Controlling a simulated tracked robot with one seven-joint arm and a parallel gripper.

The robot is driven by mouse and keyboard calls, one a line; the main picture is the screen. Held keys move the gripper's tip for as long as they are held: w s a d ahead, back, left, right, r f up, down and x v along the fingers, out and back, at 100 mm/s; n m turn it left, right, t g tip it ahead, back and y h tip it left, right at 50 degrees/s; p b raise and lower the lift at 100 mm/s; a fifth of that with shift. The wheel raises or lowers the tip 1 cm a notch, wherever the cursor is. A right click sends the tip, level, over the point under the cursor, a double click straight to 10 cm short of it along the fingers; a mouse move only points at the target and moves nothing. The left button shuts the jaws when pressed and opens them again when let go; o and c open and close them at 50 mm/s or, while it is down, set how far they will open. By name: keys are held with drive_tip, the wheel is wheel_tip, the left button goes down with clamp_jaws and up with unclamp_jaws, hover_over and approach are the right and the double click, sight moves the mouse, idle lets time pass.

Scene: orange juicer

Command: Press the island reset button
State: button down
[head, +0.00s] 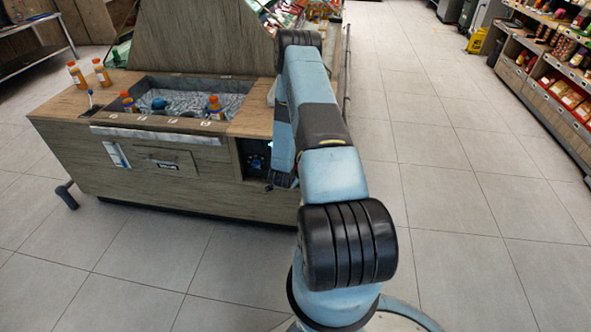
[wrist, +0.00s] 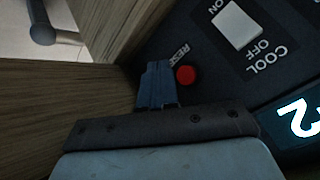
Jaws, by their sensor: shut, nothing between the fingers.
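The red reset button (wrist: 185,75) shows in the wrist view on a dark panel (wrist: 215,75), beside a partly covered "RESET" label. My gripper (wrist: 155,68) is shut and empty. In the wrist view its fingertips appear just left of the button; I cannot tell whether they touch the panel. In the head view the island (head: 150,180) is a wood-clad counter with the dark panel recess (head: 256,158) at its right front. My arm reaches to that recess, and my gripper shows only in part there, near its right side.
A white rocker switch (wrist: 238,24) marked ON, OFF and COOL sits near the button, with a lit display (wrist: 299,118) below. Wooden recess walls (wrist: 60,100) stand close on the left of my gripper. Orange-capped bottles (head: 76,74) stand on the island. Floor at right is clear.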

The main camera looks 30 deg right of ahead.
drive_tip(key=shift+w+d, duration=0.9)
drive_tip(key=shift+w, duration=0.1)
drive_tip(key=shift+w, duration=0.1)
idle(1.4)
drive_tip(key=shift+w+d+r, duration=0.1)
drive_tip(key=shift+w+d, duration=0.1)
drive_tip(key=shift+d, duration=0.05)
drive_tip(key=shift+w+d, duration=0.3)
idle(1.0)
drive_tip(key=shift+s+a, duration=0.55)
drive_tip(key=shift+s, duration=0.05)
idle(0.4)
drive_tip(key=shift+s+a, duration=1.7)
drive_tip(key=shift+s, duration=0.15)
